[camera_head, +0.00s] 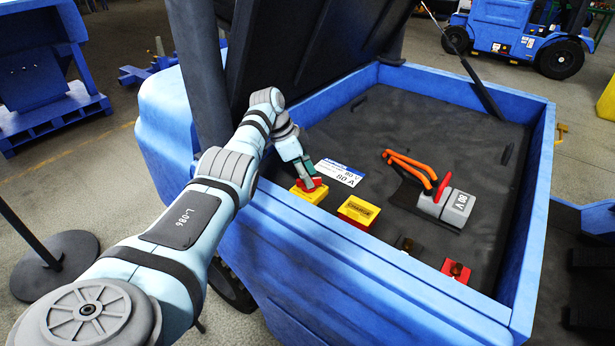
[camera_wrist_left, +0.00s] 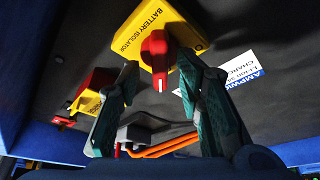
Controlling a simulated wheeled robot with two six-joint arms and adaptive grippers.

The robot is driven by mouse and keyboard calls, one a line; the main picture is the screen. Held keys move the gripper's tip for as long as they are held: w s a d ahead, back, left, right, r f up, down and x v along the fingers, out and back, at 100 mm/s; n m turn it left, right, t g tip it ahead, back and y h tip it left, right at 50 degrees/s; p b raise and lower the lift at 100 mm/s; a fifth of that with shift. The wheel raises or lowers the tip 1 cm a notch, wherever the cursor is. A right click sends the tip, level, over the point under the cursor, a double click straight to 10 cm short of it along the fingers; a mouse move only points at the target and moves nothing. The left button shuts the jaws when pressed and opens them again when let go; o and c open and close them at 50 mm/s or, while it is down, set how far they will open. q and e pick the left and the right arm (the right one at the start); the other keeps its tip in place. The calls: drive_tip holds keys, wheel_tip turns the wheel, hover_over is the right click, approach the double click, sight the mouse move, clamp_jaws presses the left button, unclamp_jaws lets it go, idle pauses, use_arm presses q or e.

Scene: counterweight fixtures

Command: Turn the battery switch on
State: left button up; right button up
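The battery switch is a yellow block (camera_head: 309,195) labelled "BATTERY ISOLATOR" with a red knob (camera_head: 309,184), at the left of the dark bay. In the left wrist view the red knob (camera_wrist_left: 157,62) stands out from the yellow block (camera_wrist_left: 180,28), with a white mark near its end. My left gripper (camera_head: 303,172) is at the switch and partly hides the knob in the head view. Its two fingers (camera_wrist_left: 159,80) are apart, one on each side of the knob, with visible gaps. My right gripper is not in view.
A yellow-and-red box (camera_head: 358,212) stands beside the switch. A grey 80 V connector (camera_head: 446,204) with orange cables, a red block (camera_head: 455,270) and a white label (camera_head: 338,172) are in the bay. Blue walls (camera_head: 330,262) surround it; a raised dark cover (camera_head: 305,50) stands behind.

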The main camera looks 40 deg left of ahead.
use_arm(q)
drive_tip(key=v, duration=0.6)
drive_tip(key=shift+s+r, duration=0.15)
drive_tip(key=shift+r, duration=0.15)
